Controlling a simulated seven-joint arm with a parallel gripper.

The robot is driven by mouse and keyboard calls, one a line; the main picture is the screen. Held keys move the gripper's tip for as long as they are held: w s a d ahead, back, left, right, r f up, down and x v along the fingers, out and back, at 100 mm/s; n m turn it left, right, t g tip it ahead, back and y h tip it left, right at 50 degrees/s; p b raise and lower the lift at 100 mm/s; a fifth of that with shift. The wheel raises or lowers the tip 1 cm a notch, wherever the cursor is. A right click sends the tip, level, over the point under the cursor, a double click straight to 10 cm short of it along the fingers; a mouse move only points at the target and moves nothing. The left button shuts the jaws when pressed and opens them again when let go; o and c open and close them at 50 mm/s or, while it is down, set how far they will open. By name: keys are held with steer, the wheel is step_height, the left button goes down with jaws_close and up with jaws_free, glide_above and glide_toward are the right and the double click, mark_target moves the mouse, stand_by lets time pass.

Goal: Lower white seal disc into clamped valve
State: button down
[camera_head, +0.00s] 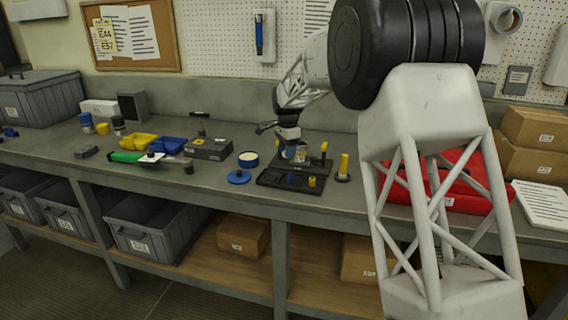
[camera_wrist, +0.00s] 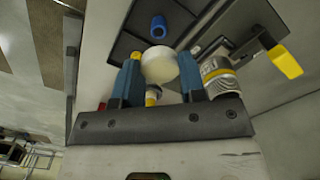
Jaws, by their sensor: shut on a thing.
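My gripper (camera_head: 289,152) is over the dark fixture plate (camera_head: 268,179) on the bench. In the wrist view, its blue fingers (camera_wrist: 158,76) are shut on the white seal disc (camera_wrist: 159,64), which sits between the fingertips. The valve (camera_wrist: 218,76), a metal cylinder with a pale, yellow-marked label, stands just right of the right finger. A clamp with a yellow handle (camera_wrist: 285,62) is beside it. In the head view the valve (camera_head: 301,152) is partly behind my gripper, and the disc cannot be made out. The valve's opening is hidden.
A blue peg (camera_wrist: 158,27) stands on the plate. Left of the plate are a blue disc (camera_head: 238,177) and a round cream-topped dish (camera_head: 248,158). A yellow post (camera_head: 343,168) and a red case (camera_head: 432,185) are to the right. Yellow and blue bins, tools and a grey box lie further left.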

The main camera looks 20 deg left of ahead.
steer(key=w+d+r+m, duration=0.1)
steer(key=w+r, duration=0.2)
steer(key=w, duration=0.4)
steer(key=w+d+r+m, duration=0.1)
steer(key=w+r+m, duration=0.1)
steer(key=w+r, duration=0.2)
steer(key=shift+w+d, duration=0.15)
steer(key=shift+w, duration=1.35)
steer(key=shift+f, duration=0.15)
steer(key=shift+f, duration=2.35)
steer(key=shift+f, duration=1.55)
stand_by(0.5)
steer(key=c, duration=0.6)
jaws_free()
steer(key=shift+r, duration=0.1)
